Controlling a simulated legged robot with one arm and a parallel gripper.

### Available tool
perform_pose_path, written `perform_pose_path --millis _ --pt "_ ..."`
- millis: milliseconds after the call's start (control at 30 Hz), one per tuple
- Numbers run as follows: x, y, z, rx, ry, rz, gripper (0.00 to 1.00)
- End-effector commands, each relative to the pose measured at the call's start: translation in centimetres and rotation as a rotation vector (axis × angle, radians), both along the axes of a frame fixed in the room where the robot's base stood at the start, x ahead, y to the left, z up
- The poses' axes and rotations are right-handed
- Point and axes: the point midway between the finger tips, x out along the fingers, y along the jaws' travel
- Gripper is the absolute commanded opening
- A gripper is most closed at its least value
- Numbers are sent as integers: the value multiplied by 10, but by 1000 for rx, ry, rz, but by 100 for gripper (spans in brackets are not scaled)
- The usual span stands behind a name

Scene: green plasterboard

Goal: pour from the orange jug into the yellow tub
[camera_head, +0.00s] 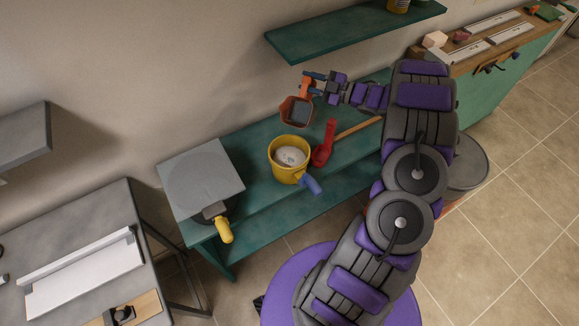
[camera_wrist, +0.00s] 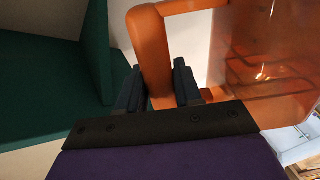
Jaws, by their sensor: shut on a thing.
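The orange jug (camera_head: 296,112) is held in the air above the green bench, up and slightly right of the yellow tub. In the head view it is tilted, so its mouth and grey inside face the camera. My gripper (camera_head: 316,85) is shut on the jug's handle. In the wrist view the fingers of my gripper (camera_wrist: 160,88) sit on both sides of the orange handle, and the jug (camera_wrist: 275,60) fills the right side. The yellow tub (camera_head: 289,172) stands upright on the bench with pale contents inside. No stream between jug and tub is visible.
A red scoop (camera_head: 324,145) and a wooden stick (camera_head: 357,128) lie right of the tub. A grey board (camera_head: 200,180) with a yellow-handled tool (camera_head: 224,230) is at left. A green shelf (camera_head: 350,30) hangs above. A blue-handled thing (camera_head: 310,184) is by the tub.

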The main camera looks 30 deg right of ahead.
Motion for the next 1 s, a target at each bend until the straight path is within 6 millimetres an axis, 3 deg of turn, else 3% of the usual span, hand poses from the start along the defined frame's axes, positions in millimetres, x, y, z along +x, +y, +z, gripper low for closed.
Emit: perform_pose_path --millis 633,1000 --pt "0 0 47 -2 -2 1 0" --pt "1 0 53 -1 -8 -2 0"
